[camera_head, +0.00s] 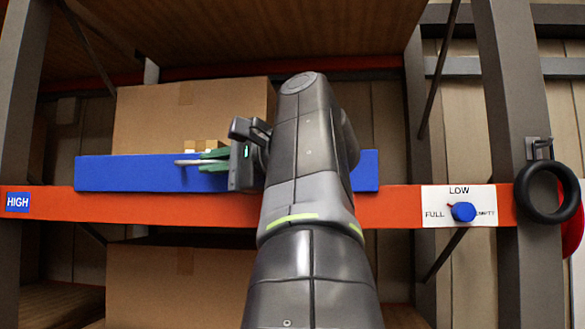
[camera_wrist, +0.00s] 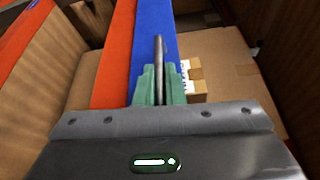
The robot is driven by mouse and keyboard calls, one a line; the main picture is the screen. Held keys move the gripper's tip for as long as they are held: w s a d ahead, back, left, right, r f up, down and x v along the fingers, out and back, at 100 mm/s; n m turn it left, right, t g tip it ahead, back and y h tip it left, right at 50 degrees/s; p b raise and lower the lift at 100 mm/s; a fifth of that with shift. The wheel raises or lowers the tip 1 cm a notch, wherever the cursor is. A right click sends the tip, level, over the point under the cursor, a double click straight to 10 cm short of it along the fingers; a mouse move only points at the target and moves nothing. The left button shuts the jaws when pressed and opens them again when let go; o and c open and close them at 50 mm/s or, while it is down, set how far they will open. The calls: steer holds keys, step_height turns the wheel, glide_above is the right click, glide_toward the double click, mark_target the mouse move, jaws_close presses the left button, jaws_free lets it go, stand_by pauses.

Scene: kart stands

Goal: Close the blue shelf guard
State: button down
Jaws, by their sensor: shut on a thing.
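The blue shelf guard (camera_head: 125,173) is a long flat panel along the top of the orange shelf beam (camera_head: 390,206). In the wrist view the guard (camera_wrist: 152,28) runs as a blue strip beside the orange beam. My gripper (camera_head: 205,161) is in front of the guard, left of its middle. Its green fingers, also in the wrist view (camera_wrist: 160,78), are shut on a thin grey bar (camera_wrist: 159,50), which appears to be the guard's handle. My arm hides the guard's right-middle part, and the fingers cover where the bar joins.
A large cardboard box (camera_head: 195,105) stands behind the guard, another (camera_head: 180,285) below the beam. A FULL/LOW/EMPTY dial with a blue knob (camera_head: 463,212) is on the beam at right. A black ring (camera_head: 526,190) hangs on the right post. A HIGH label (camera_head: 17,202) is at left.

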steer(key=shift+w+r+m, duration=0.15)
steer(key=shift+w+m, duration=0.05)
steer(key=shift+m, duration=0.2)
stand_by(0.3)
steer(key=c, duration=1.5)
jaws_free()
steer(key=shift+w, duration=0.1)
steer(key=shift+d, duration=0.15)
steer(key=shift+r+b+v, duration=0.2)
steer(key=shift+b+v, duration=0.75)
steer(key=shift+v, duration=5.85)
